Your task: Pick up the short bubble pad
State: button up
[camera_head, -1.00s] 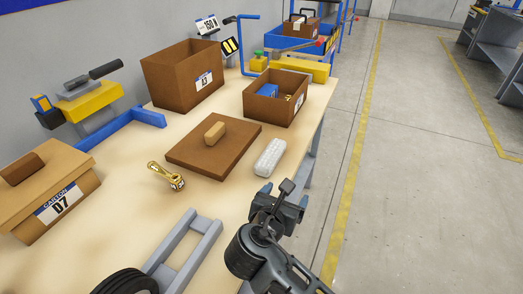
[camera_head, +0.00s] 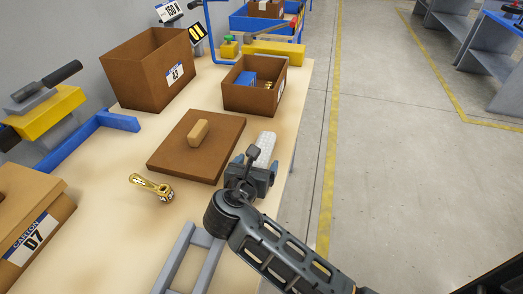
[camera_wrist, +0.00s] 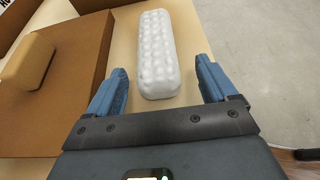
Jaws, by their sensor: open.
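The short bubble pad (camera_head: 266,146) is a white, bumpy, rounded block lying on the bench near its right edge. In the wrist view the bubble pad (camera_wrist: 157,55) lies ahead of the fingers, lengthwise between their lines. My gripper (camera_head: 250,163) is at the near end of the pad and hides part of it in the head view. In the wrist view my gripper (camera_wrist: 162,88) is open, with one blue finger to each side of the pad's near end. The pad is not gripped.
A brown lid (camera_head: 190,155) with a tan handle lies left of the pad. An open carton (camera_head: 250,98) with a blue item stands behind it. A brass part (camera_head: 150,187) lies on the bench at left. The bench edge is just right of the pad.

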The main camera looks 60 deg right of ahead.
jog(key=x, duration=0.4)
jog(key=shift+w+r, duration=0.2)
jog(key=shift+r, duration=0.05)
